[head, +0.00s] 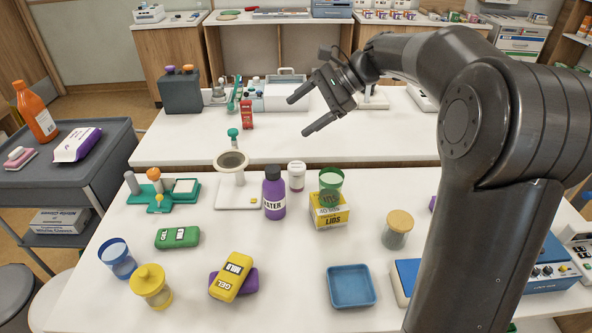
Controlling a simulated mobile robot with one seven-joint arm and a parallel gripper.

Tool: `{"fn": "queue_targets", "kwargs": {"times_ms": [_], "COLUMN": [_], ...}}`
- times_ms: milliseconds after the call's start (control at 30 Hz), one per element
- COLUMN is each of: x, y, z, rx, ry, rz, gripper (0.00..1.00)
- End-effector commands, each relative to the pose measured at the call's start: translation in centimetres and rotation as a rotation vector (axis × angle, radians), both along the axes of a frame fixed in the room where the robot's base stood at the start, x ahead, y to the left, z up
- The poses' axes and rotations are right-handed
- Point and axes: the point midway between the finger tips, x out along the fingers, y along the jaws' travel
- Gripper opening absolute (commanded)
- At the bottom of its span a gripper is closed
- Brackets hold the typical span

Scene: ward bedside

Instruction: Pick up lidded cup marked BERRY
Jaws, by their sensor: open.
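No label reading BERRY can be made out. A small white lidded container (296,177) with a dark reddish band stands behind the middle of the near table; its marking is too small to read. A yellow lidded cup (151,287) with a knobbed lid stands at the front left, with no readable marking. My gripper (298,117) is open and empty, fingers pointing left, in the air over the far table, above and behind the white container. My arm hides part of the right side.
A purple bottle (273,193) stands close left of the white container. A green cup (330,184) sits on a yellow box (330,213) to its right. A wooden-lidded jar (396,232), blue tray (351,287) and blue glass (117,259) also stand there.

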Motion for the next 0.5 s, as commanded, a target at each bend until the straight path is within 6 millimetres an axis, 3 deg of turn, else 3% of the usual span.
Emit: {"fn": "queue_targets", "kwargs": {"times_ms": [33,200,500], "x": [1.7,6.4,11.6], "y": [-0.4,-1.7,-4.9], "z": [-0.4,-0.9,-1.7], "rx": [0.057,0.254,0.509], "ry": [0.047,0.203,0.392], "rz": [-0.025,-0.099,-0.165], "gripper": [0.77,0.77,0.77]}}
